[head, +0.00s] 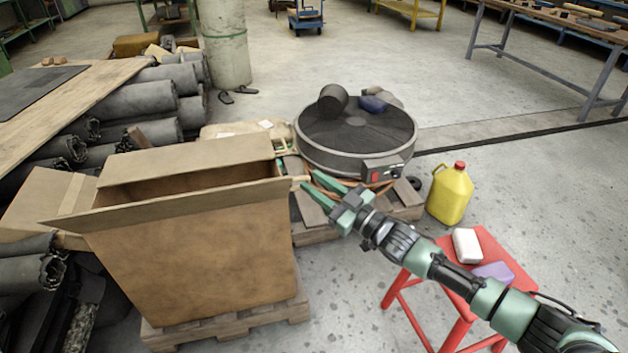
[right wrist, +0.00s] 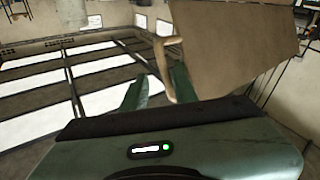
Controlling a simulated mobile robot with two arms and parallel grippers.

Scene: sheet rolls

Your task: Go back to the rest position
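My right gripper (head: 309,180) reaches in from the right and points at the right edge of a tall open cardboard box (head: 200,250). Its two green fingers are spread apart, and they also show in the right wrist view (right wrist: 156,92). Nothing is clearly held. A short tan piece (right wrist: 165,60) shows just past the fingertips, in front of a brown cardboard panel (right wrist: 235,45); whether a finger touches it I cannot tell. My left gripper is not in view.
A round dark turntable (head: 350,145) with a red switch stands just behind the right gripper. A red stool (head: 505,250) with a white block (head: 466,245) sits under my right arm, near a yellow canister (head: 450,193). Dark rolls (head: 140,98) lie left. Open floor lies beyond.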

